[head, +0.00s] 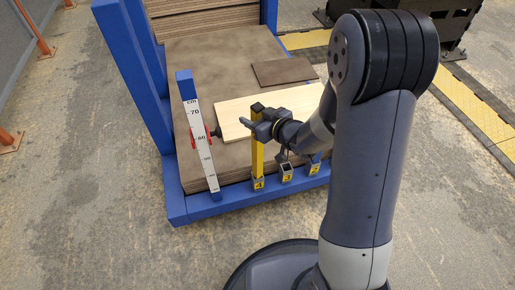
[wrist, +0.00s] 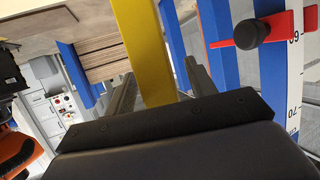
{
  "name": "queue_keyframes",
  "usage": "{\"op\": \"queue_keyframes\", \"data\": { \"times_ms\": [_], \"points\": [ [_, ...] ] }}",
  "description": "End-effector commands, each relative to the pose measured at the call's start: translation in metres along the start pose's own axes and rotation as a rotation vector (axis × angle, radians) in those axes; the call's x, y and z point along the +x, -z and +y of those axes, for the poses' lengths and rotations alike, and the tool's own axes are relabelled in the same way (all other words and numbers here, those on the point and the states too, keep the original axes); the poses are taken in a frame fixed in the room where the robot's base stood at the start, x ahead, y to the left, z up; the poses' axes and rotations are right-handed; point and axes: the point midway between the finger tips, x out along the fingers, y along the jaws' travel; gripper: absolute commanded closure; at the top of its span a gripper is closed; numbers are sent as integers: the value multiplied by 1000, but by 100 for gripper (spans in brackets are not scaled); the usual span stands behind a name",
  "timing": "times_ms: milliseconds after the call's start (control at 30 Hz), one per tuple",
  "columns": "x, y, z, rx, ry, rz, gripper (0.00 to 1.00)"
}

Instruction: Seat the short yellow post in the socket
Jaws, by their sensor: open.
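The yellow post (head: 258,157), with a dark top, stands upright at the front edge of the blue frame. Its lower end meets the socket marked 4 (head: 259,184); how deep it sits inside cannot be seen. My gripper (head: 254,123) is at the upper part of the post, with its jaws open around it. In the wrist view the yellow post (wrist: 143,45) runs between my two dark fingers, with a gap visible on its left. Contact with the right finger is unclear.
Sockets marked 3 (head: 286,174) and 2 (head: 314,167) stand to the right along the blue frame (head: 235,202). A blue-topped measuring post (head: 203,140) with a red clamp stands left. A pale board (head: 235,111) and a brown board (head: 284,71) lie behind.

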Motion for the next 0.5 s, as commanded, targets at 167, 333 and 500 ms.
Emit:
{"op": "queue_keyframes", "data": {
  "times_ms": [167,333,500],
  "points": [
    [9,1,-1,-1,1,1,47],
    [8,1,0,-1,0,0,48],
    [8,1,0,-1,0,0,62]
  ]
}}
